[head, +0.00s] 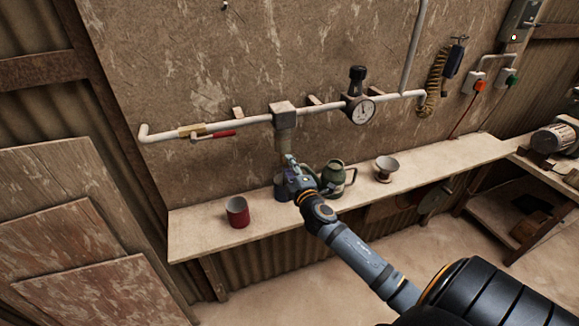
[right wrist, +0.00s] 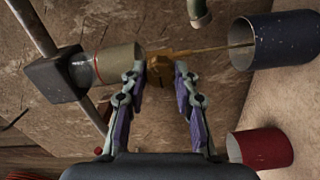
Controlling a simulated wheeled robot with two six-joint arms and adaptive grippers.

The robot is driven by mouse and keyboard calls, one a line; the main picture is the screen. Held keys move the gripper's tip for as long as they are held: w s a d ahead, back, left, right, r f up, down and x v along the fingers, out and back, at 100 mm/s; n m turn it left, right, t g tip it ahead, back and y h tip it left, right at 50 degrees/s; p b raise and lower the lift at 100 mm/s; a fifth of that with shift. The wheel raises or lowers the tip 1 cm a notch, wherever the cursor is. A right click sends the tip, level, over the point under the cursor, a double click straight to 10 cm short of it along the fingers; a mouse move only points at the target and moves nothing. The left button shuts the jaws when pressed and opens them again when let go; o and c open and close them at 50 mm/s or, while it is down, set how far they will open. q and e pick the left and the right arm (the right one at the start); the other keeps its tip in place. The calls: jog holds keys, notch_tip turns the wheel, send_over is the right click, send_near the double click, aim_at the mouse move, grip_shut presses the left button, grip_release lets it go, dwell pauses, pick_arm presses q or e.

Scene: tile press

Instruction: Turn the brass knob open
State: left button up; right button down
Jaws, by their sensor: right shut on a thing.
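The brass knob (right wrist: 166,54) sits at the lower end of a pale cylindrical bowl (right wrist: 120,63), which also shows in the head view (head: 282,143) under a grey block (head: 284,115) on the wall pipe. My right gripper (right wrist: 161,68) is shut on the knob, one finger on either side. In the head view my right gripper (head: 290,160) covers the knob. A thin brownish streak (right wrist: 220,49) runs from the knob into a dark blue cup (right wrist: 286,40); I cannot tell whether it is liquid. My left gripper is not in view.
The shelf (head: 210,242) below holds a red cup (head: 237,212), a green jug (head: 334,178) and a small pale bowl (head: 386,168). The pipe carries a red-handled valve (head: 220,134) and a gauge (head: 361,111).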

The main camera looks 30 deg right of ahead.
dwell(0.4)
jog(key=c, duration=1)
grip_release()
jog(key=v, duration=1.2)
jog(key=shift+f, duration=0.1)
